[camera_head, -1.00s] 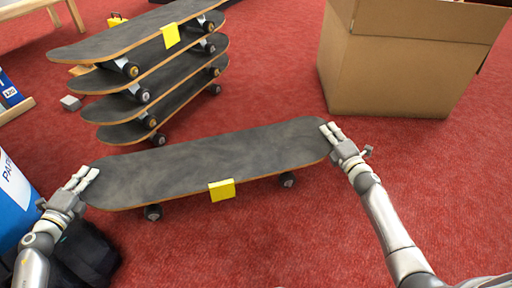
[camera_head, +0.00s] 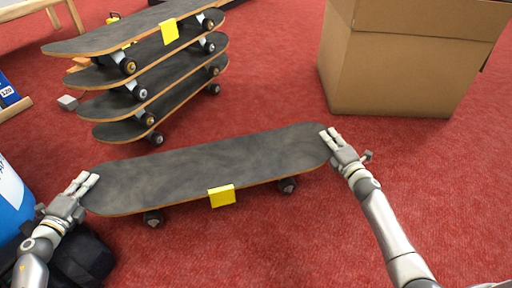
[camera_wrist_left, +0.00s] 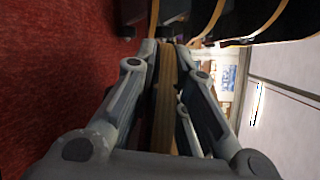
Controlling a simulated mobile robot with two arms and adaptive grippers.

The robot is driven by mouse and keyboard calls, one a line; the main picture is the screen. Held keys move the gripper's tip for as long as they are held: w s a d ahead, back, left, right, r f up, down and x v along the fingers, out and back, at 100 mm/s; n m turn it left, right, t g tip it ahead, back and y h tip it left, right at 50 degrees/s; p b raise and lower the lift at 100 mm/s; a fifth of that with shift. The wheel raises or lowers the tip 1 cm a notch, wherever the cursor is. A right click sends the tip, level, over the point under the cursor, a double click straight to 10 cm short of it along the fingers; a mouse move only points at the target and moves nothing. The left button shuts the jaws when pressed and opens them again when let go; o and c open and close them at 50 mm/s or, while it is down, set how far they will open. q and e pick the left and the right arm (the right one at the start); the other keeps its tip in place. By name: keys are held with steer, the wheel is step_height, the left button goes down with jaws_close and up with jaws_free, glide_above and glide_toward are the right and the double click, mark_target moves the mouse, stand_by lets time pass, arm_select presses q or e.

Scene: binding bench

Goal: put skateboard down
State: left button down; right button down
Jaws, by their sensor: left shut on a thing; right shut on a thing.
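A black-topped skateboard (camera_head: 210,168) with wooden edges, dark wheels and a yellow tag on its near side is held level between my two grippers in the head view. My left gripper (camera_head: 86,184) is shut on its left end. In the left wrist view the left gripper's fingers (camera_wrist_left: 165,50) close around the board's wooden edge (camera_wrist_left: 164,105). My right gripper (camera_head: 328,137) is shut on its right end. I cannot tell whether the wheels touch the red carpet.
A stack of several skateboards (camera_head: 150,75) stands behind on the left. An open cardboard box (camera_head: 395,70) stands at the back right. A blue and white container (camera_head: 12,205) and a dark bag (camera_head: 85,258) are at the left edge. Red carpet is clear in front and between stack and box.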

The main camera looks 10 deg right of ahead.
arm_select(q)
steer(key=shift+a+f+b, duration=0.15)
steer(key=shift+f+b, duration=0.35)
steer(key=shift+b, duration=0.2)
arm_select(e)
steer(key=shift+d+f, duration=0.1)
steer(key=shift+f, duration=0.4)
arm_select(q)
steer(key=shift+f, duration=0.35)
arm_select(e)
steer(key=shift+f, duration=0.25)
arm_select(q)
steer(key=c, duration=1.8)
jaws_free()
steer(key=shift+f, duration=0.35)
arm_select(e)
steer(key=c, duration=1.8)
jaws_free()
steer(key=shift+f, duration=0.25)
arm_select(q)
steer(key=shift+o, duration=1.3)
arm_select(e)
steer(key=shift+o, duration=1.3)
arm_select(q)
steer(key=shift+o, duration=0.4)
steer(key=shift+r, duration=0.15)
arm_select(e)
steer(key=shift+o, duration=0.4)
steer(key=shift+r, duration=0.1)
